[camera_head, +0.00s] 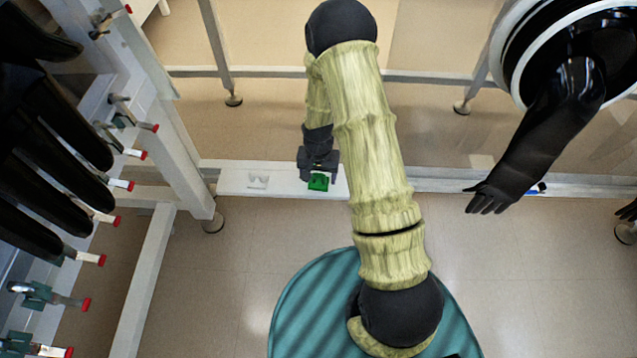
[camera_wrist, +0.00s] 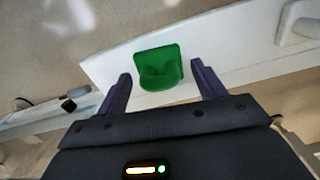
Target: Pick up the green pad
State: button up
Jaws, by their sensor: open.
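The green pad (camera_head: 318,182) lies near the right end of a white shelf (camera_head: 285,187) in the head view. In the wrist view the green pad (camera_wrist: 158,68) shows whole, with a raised curved part on its face. My gripper (camera_head: 319,174) is open and close to the pad in the head view. In the wrist view the two dark fingers of my gripper (camera_wrist: 160,85) are spread to the left and right, with the pad between and slightly beyond their tips. I cannot tell whether a finger touches it.
A white fitting (camera_head: 258,181) sits farther left on the shelf. Black gloves hang at the left (camera_head: 45,150) and right (camera_head: 540,135).

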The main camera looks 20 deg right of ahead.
aim_at(319, 174)
dwell(0.4)
jog(key=c, duration=1.1)
jog(key=shift+o, duration=0.2)
jog(key=shift+r, duration=0.15)
notch_tip(319, 174, up, 10)
jog(key=p, duration=0.6)
